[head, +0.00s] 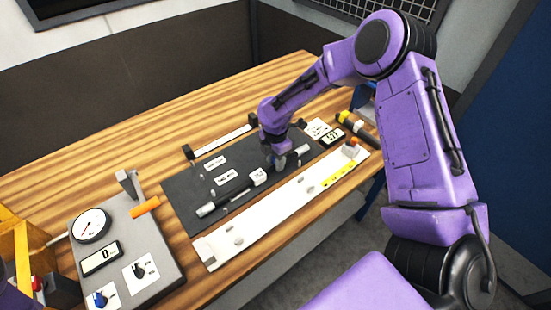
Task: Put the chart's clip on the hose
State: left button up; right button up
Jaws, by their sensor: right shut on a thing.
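My right gripper (277,162) reaches down over the dark mat (190,180). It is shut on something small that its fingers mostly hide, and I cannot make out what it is. A dark hose-like rod (232,192) with a pale grey end lies along the mat's front edge. A similar grey end (303,150) shows just right of the gripper, but the gripper covers the stretch between. A white tag (258,176) sits beside the fingers. A white printed card (317,128) lies at the mat's right end. I cannot single out a clip. My left gripper is out of view.
A grey panel (130,250) with gauge, display, knobs and orange handle (145,207) stands left. A small display (333,138) and dark cylinder (357,127) lie right. The back-left wooden table (100,165) is clear.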

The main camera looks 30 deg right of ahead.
jog(key=shift+f, duration=0.4)
jog(key=o, duration=0.9)
jog(key=shift+c, duration=0.2)
notch_tip(320, 180, up, 3)
jog(key=shift+f+p, duration=0.1)
jog(key=shift+p, duration=0.75)
jog(key=shift+r, duration=2.15)
jog(key=shift+f, duration=0.1)
